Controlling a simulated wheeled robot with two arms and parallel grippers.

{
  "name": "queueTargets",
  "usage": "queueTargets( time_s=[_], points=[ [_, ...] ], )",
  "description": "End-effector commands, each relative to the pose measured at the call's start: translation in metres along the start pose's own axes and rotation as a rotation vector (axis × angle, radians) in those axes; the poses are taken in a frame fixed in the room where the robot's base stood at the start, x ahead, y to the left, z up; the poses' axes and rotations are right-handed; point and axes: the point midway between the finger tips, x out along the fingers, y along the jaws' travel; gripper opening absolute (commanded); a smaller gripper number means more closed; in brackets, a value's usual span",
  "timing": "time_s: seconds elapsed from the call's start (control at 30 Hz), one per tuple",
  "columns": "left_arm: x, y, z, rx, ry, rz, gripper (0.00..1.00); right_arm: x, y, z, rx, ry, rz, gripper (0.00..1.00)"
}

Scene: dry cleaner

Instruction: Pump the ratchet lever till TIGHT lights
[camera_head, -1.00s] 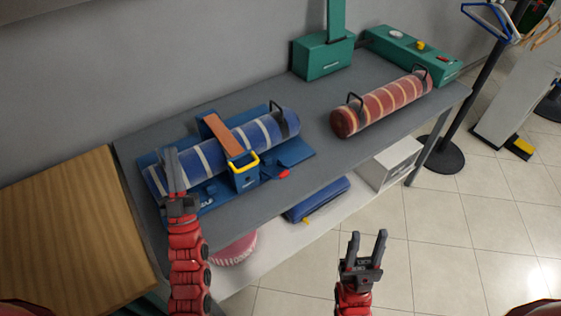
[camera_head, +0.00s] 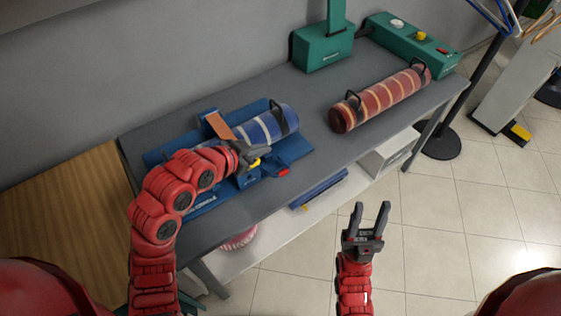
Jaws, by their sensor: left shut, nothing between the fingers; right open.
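The blue striped roll (camera_head: 272,124) lies on a blue base (camera_head: 297,149) at the left of the table. An orange-brown strap (camera_head: 218,126) crosses over the roll to a blue ratchet block (camera_head: 248,179). The yellow lever (camera_head: 254,163) on the block is mostly hidden by my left gripper. A red part (camera_head: 283,171) sits at the base's front edge; I cannot tell whether it is lit. My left gripper (camera_head: 264,152) is shut and empty, at the lever; contact is unclear. My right gripper (camera_head: 371,216) is open and empty in front of the table.
A red striped roll (camera_head: 382,100) with black handles lies on the table's right. A green stand (camera_head: 322,51) and a green box (camera_head: 413,44) with buttons are at the back. A lower shelf (camera_head: 282,222) holds a blue item and a white box.

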Motion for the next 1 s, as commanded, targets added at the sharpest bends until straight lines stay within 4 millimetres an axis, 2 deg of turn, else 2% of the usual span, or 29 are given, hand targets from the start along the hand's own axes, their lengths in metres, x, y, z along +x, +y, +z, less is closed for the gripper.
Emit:
queueTargets(
  time_s=[0.1, 0.2, 0.67, 0.87, 1.0],
  points=[
    [-0.009, 0.017, 0.014, 0.072, -0.115, 0.057, 0.00, 0.007, 0.000, -0.001, 0.000, 0.000, 0.000, 0.45],
    [-0.014, 0.026, 0.023, 0.108, -0.171, 0.086, 0.00, 0.009, 0.001, -0.002, 0.000, 0.000, 0.000, 0.45],
    [-0.014, 0.030, 0.028, 0.123, -0.196, 0.099, 0.00, 0.010, 0.001, -0.002, 0.000, 0.000, 0.000, 0.45],
    [0.005, 0.033, 0.030, 0.124, -0.198, 0.104, 0.00, 0.016, 0.001, -0.003, 0.000, 0.000, 0.000, 0.45],
    [0.030, 0.035, 0.034, 0.125, -0.197, 0.103, 0.00, 0.023, 0.001, -0.004, 0.000, 0.000, 0.000, 0.45]
  ],
)
